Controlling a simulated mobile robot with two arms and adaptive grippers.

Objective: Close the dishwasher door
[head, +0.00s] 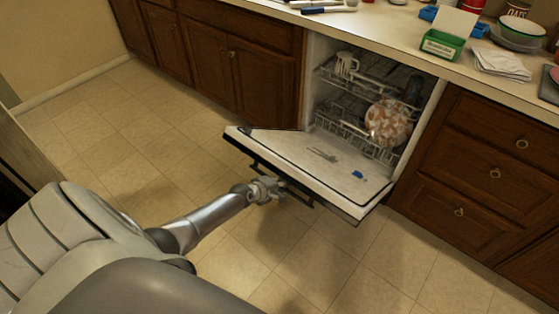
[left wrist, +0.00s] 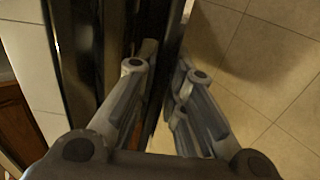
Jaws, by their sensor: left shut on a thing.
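The dishwasher door (head: 290,150) hangs open, lowered outward from the dishwasher, with its white inner face up. A dark handle bar (head: 298,194) runs along its outer edge. My left gripper (head: 270,188) is at this bar, near the middle of the door's edge. In the left wrist view, the two fingers of my left gripper (left wrist: 165,78) stand on either side of a dark bar and are shut on it. My right gripper is not in view.
The counter above is cluttered, with a green box (head: 442,45) and napkins (head: 501,63). The tiled floor is clear.

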